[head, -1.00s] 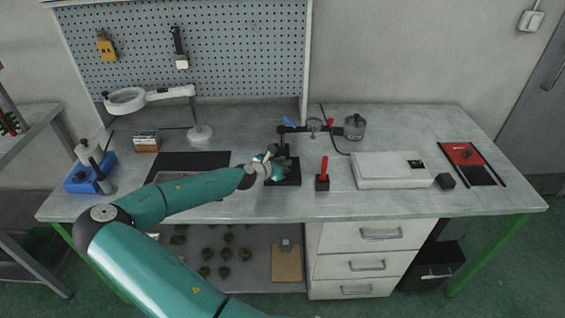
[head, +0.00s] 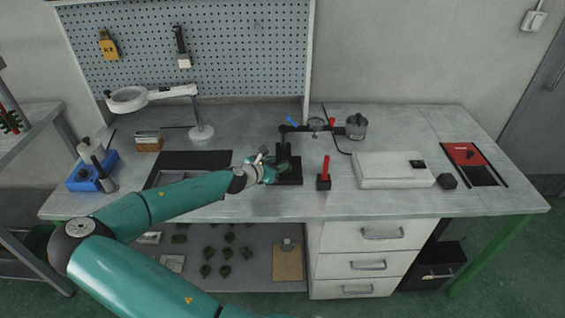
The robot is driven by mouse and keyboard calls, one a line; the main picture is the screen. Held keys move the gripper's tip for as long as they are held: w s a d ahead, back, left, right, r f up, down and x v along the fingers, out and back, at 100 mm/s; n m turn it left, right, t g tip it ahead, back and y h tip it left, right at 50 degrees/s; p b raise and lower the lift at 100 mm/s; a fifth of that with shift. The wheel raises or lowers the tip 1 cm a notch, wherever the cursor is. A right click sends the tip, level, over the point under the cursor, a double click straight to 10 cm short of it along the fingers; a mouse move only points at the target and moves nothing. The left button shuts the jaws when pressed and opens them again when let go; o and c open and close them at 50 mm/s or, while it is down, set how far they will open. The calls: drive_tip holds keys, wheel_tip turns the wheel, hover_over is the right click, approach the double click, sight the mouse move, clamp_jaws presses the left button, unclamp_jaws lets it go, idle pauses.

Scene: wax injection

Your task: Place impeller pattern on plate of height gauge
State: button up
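The height gauge (head: 284,150) stands near the middle of the bench, with a dark upright column and an arm reaching right to a round dial. Its black plate (head: 293,181) lies flat at the column's foot. My gripper (head: 275,168) is at the left side of the gauge, low over or beside the plate. A small dark green shape, which looks like an impeller pattern (head: 284,167), shows at the fingertips. It is too small to tell whether the fingers are shut on it or whether it touches the plate. More green patterns (head: 226,253) lie on the shelf below.
A red-handled tool on a black block (head: 323,182) stands just right of the plate. A metal pot (head: 356,126) is behind it, and a white flat box (head: 391,170) lies further right. A magnifier lamp (head: 200,131) stands at the back left. The bench's front strip is clear.

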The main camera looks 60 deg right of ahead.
drive_tip(key=v, duration=0.7)
drive_tip(key=shift+a, duration=0.15)
